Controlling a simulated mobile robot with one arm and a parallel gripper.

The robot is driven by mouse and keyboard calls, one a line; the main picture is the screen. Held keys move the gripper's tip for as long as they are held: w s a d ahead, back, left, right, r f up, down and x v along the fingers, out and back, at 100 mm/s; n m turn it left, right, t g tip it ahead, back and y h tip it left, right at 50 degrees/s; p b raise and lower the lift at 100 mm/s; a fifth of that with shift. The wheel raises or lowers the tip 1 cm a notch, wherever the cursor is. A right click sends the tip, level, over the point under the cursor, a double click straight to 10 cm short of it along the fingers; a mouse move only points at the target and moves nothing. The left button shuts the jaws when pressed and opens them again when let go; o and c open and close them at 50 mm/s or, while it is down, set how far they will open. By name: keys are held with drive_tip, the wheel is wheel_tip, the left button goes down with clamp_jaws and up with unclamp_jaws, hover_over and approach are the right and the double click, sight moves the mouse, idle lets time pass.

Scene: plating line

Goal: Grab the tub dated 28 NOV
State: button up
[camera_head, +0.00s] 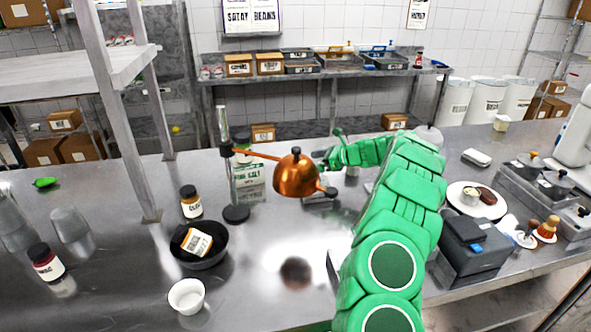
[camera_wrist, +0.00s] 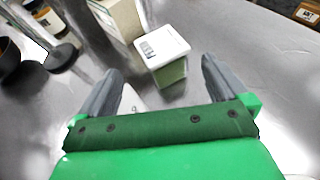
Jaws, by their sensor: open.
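In the wrist view a small tub with a white lid and green sides (camera_wrist: 167,52) stands on the steel counter, just beyond and between my fingertips. Its lid carries a dark-printed label too small to read, so I cannot tell its date. My gripper (camera_wrist: 160,70) is open, with one grey finger on each side and nothing held. In the head view my green arm reaches over the counter and my gripper (camera_head: 327,161) is partly hidden behind the copper lamp; I cannot make out the tub there.
The copper lamp (camera_head: 296,174) hangs close to my gripper. A salt box (camera_head: 249,184) stands behind it and shows beside the tub in the wrist view (camera_wrist: 118,14). A black bowl (camera_head: 205,262), white bowl (camera_head: 187,296) and jar (camera_head: 191,203) are left. A plate (camera_head: 465,206) is right.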

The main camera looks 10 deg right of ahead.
drive_tip(key=shift+x, duration=3.1)
drive_tip(key=shift+d, duration=0.1)
drive_tip(key=c, duration=1.5)
wheel_tip(320, 180, up, 3)
drive_tip(key=shift+r, duration=0.25)
drive_tip(key=s+r, duration=0.9)
drive_tip(key=s, duration=0.5)
drive_tip(key=shift+a+r, duration=0.25)
drive_tip(key=shift+a, duration=0.2)
